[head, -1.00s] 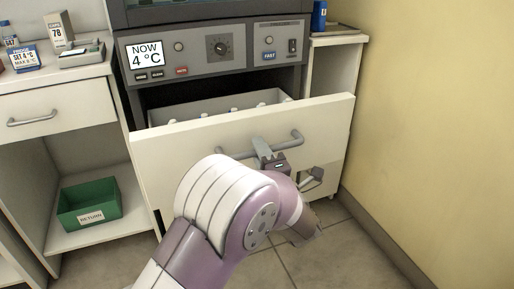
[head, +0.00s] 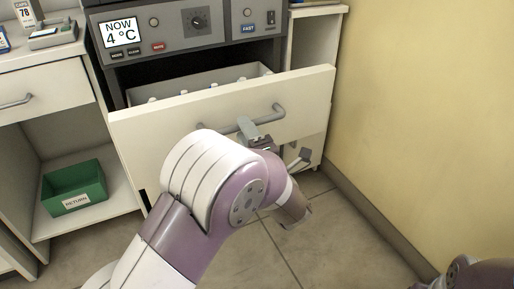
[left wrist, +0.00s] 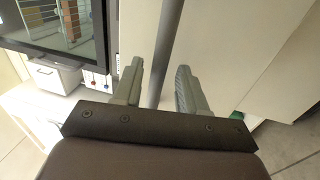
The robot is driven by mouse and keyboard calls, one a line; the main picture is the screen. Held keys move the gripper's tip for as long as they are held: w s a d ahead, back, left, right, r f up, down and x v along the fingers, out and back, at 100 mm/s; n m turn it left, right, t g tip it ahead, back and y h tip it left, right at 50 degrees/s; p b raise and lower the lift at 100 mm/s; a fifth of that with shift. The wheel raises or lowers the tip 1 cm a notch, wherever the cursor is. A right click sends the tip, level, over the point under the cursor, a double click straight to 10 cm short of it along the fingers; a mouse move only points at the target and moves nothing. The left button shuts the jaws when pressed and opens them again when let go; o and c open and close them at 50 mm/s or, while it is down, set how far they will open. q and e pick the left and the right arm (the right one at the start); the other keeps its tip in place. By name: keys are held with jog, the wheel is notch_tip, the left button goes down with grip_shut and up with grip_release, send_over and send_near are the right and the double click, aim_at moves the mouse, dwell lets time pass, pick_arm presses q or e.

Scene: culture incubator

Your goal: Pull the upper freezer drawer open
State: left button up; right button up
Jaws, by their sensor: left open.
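The upper freezer drawer has a cream front (head: 180,140) and stands pulled out below the control panel, its grey inner box (head: 205,84) showing behind the front. A grey bar handle (head: 266,116) runs across the front. My left gripper (head: 250,130) is at this handle. In the left wrist view its two fingers (left wrist: 158,88) are spread apart, with the handle bar (left wrist: 166,40) passing between them; neither finger clearly presses on it. My left forearm hides the lower part of the drawer front. My right gripper is out of view.
The control panel (head: 175,29) with a "4 °C" display is above the drawer. A green return bin (head: 75,188) sits on a low shelf at left. A yellow wall (head: 420,120) closes the right side. Floor (head: 335,235) is free in front.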

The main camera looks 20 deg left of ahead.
pick_arm(q)
jog(key=p+v, duration=0.2)
jog(key=v, duration=0.8)
jog(key=shift+s+d, duration=0.1)
